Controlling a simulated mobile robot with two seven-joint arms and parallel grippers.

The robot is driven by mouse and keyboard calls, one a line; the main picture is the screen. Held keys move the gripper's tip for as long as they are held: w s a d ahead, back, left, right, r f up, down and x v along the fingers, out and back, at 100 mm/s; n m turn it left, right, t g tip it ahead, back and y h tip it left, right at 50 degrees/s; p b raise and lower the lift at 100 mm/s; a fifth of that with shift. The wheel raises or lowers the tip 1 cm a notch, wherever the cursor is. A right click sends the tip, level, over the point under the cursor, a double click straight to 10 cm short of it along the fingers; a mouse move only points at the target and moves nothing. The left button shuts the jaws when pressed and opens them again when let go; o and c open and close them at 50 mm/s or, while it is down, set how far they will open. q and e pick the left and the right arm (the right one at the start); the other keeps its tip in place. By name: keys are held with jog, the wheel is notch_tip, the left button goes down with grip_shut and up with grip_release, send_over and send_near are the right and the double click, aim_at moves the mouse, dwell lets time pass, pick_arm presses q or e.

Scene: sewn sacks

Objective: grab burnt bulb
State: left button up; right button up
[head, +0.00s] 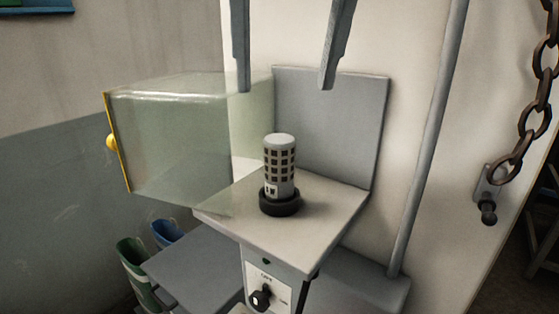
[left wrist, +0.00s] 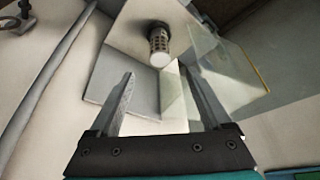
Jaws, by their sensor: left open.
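The bulb (head: 280,163) is a pale grey cylinder with a dark grid pattern and a rounded top. It stands upright in a black round socket (head: 280,204) on a light grey platform. It also shows in the left wrist view (left wrist: 159,46), beyond the fingertips. My left gripper (head: 285,89) is open, its two fingers pointing down above the bulb, apart from it and with nothing between them. The left wrist view also shows the open left gripper (left wrist: 156,70). My right gripper is in neither view.
A clear cover (head: 170,140) with a yellow edge and knob stands open left of the bulb. A grey back panel (head: 335,125) rises behind it. A black dial (head: 261,297) is on the front. A pole (head: 430,140) and chain (head: 530,120) are at right; two bins stand lower left.

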aim_at(279, 165)
pick_arm(q)
jog(key=x, duration=0.7)
jog(key=shift+s+f, duration=0.15)
jog(key=shift+f, duration=0.75)
jog(key=p+x, duration=0.1)
jog(key=x, duration=0.4)
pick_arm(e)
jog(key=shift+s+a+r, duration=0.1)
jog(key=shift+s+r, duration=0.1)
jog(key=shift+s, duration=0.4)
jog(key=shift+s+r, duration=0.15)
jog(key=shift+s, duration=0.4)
pick_arm(q)
jog(key=shift+c, duration=0.4)
grip_shut()
